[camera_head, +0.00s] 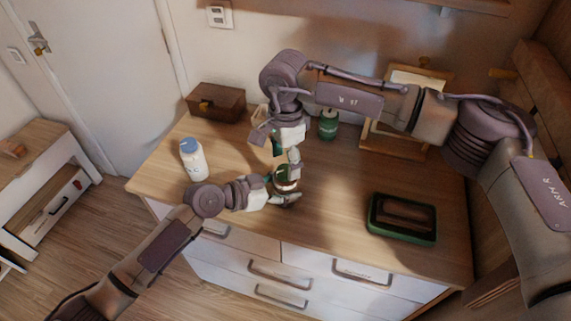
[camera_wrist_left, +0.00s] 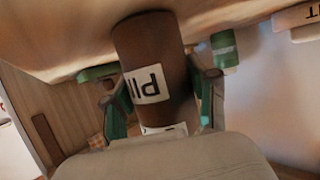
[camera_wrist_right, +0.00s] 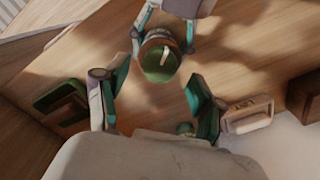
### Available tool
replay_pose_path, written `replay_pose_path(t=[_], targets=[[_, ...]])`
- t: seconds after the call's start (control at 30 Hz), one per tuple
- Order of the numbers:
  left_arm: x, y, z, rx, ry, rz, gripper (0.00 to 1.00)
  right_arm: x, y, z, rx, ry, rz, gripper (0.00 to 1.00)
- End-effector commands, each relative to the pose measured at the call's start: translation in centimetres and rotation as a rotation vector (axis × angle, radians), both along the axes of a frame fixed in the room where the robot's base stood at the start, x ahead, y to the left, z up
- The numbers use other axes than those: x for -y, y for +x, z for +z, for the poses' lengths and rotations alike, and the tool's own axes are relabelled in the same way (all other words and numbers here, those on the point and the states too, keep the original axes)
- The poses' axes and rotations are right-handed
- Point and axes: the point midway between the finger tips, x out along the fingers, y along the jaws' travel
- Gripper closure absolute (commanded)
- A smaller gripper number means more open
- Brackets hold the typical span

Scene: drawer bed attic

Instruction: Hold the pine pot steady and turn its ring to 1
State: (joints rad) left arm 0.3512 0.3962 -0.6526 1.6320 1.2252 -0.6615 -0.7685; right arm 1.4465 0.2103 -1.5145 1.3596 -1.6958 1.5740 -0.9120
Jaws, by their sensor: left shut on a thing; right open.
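The pine pot (camera_head: 286,172) stands upright near the front of the wooden cabinet top. In the left wrist view it is a brown cylinder (camera_wrist_left: 150,50) with a white label, partly readable as "PI". In the right wrist view its round green top (camera_wrist_right: 160,62) carries a pale mark. No ring number is readable. My left gripper (camera_head: 283,196) is shut around the pot's body, with its teal-padded fingers (camera_wrist_left: 162,108) on either side. My right gripper (camera_head: 283,156) is above the pot, open and empty. Its fingers (camera_wrist_right: 158,78) are spread, with the green top beyond and between them.
A white bottle with a blue cap (camera_head: 194,160) stands left. A brown box (camera_head: 216,102), a green jar (camera_head: 328,124) and a wooden frame (camera_head: 400,140) stand at the back. A green tray (camera_head: 402,237) lies right. The top between pot and tray is clear.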

Motion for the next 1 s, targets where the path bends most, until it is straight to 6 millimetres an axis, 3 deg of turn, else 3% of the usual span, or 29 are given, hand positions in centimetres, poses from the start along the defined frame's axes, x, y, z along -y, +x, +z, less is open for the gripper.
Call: replay_pose_path(t=[0.2,0.43,0.63,0.97,1.0], targets=[[0.0,0.0,-0.1,0.000,0.001,0.000,0.82,0.0,0.1,5.0,0.005,0.001,0.000,0.32],[0.0,0.0,-0.1,0.000,0.001,0.000,0.82,0.0,0.1,8.7,0.002,0.000,-0.001,0.32],[0.0,0.0,-0.1,0.000,0.001,0.000,0.82,0.0,0.0,9.7,0.000,-0.001,0.000,0.32],[0.0,0.0,-0.1,0.000,0.001,0.000,0.82,0.0,0.0,9.8,0.000,0.000,0.000,0.32],[0.0,0.0,-0.1,0.000,0.001,0.000,0.35,0.0,0.0,9.8,0.000,0.000,0.000,0.32]])
